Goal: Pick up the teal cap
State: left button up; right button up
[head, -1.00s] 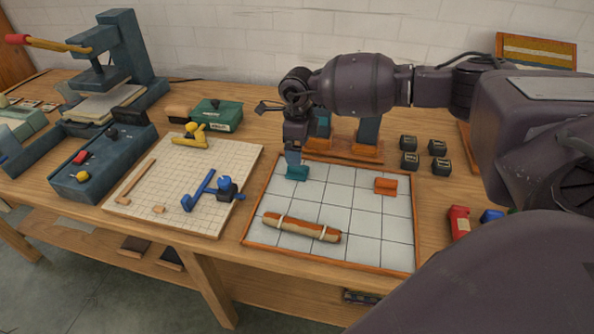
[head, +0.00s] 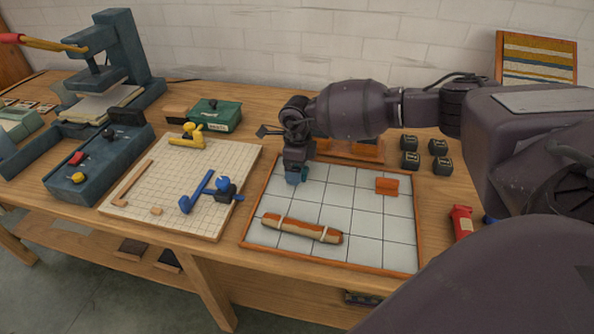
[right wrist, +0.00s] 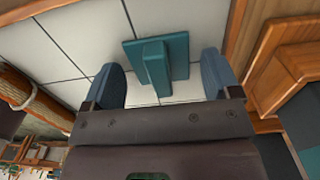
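The teal cap (right wrist: 157,62) lies on the pale gridded mat (head: 340,195). It has a flat base and a raised narrow block on top. My right gripper (right wrist: 160,72) is open and low over it, with one blue finger on each side of the raised block and gaps between. In the head view, my right gripper (head: 296,172) hides most of the cap near the mat's far left corner. My left gripper is not in view.
An orange block (head: 387,186) and a tied brown skein (head: 302,229) lie on the mat. A wooden stand (head: 350,150) is just behind the gripper. Several black cubes (head: 410,160) stand right of it. A gridded board (head: 165,205) with blue and yellow pieces lies left.

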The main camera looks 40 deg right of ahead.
jog(key=c, duration=0.8)
jog(key=shift+o, duration=0.2)
